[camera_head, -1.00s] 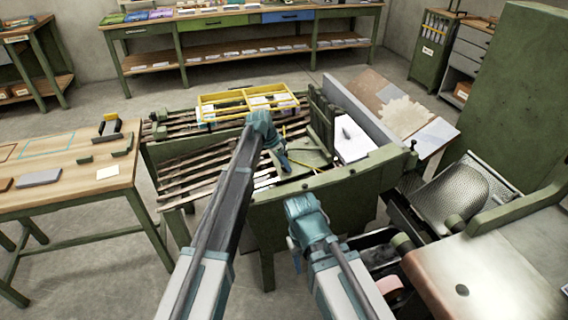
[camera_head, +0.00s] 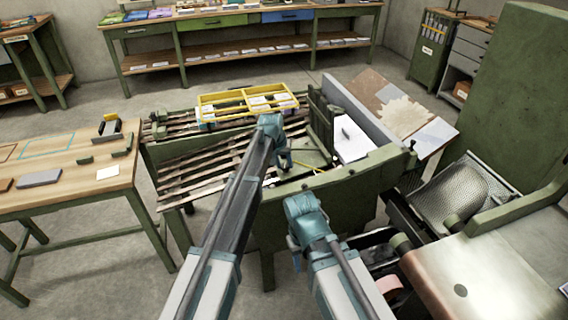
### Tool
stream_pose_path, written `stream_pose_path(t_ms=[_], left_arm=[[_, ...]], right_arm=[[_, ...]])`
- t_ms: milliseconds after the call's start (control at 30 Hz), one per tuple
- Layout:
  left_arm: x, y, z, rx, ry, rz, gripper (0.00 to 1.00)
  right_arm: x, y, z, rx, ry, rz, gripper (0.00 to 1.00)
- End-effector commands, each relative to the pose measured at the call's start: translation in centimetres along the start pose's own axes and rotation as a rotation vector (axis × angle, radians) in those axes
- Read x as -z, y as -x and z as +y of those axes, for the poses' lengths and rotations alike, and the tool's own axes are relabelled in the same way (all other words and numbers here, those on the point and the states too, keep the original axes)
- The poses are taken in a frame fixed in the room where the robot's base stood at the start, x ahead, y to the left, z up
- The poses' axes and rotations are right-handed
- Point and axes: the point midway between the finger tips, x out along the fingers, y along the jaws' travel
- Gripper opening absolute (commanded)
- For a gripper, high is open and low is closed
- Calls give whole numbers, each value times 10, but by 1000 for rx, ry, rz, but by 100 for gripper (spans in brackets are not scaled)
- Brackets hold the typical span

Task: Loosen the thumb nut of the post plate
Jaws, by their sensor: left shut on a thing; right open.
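My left gripper (camera_head: 284,166) reaches over the green slatted machine, beside the upright plates near its middle. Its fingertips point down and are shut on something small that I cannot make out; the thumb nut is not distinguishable. A dark green upright plate (camera_head: 321,117) stands just right of and behind this gripper; I cannot tell for sure whether it is the post plate. My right gripper (camera_head: 297,258) hangs lower, in front of the machine's green front panel (camera_head: 345,205). It is open and apart from the machine.
A yellow tray frame (camera_head: 247,92) lies on the wooden slats (camera_head: 200,178) at the back. A white sheet (camera_head: 351,139) lies in the right bay, beside a grey wall (camera_head: 362,112). A wooden side table (camera_head: 60,196) stands left. A meshed seat-like part (camera_head: 455,190) is at right.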

Motion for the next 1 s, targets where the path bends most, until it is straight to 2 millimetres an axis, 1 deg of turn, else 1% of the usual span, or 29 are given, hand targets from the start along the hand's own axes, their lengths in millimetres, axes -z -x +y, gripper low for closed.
stream_pose_path(t_ms=[200,500,700,1000], left_arm=[[1,0,1,38,171,1,0],[1,0,2,73,334,0,0],[1,0,2,85,388,0,0],[1,0,1,90,411,0,0]], right_arm=[[0,2,0,0,0,0,50],[0,3,0,0,0,0,50],[0,3,0,0,0,0,50],[0,4,0,0,0,0,50]])
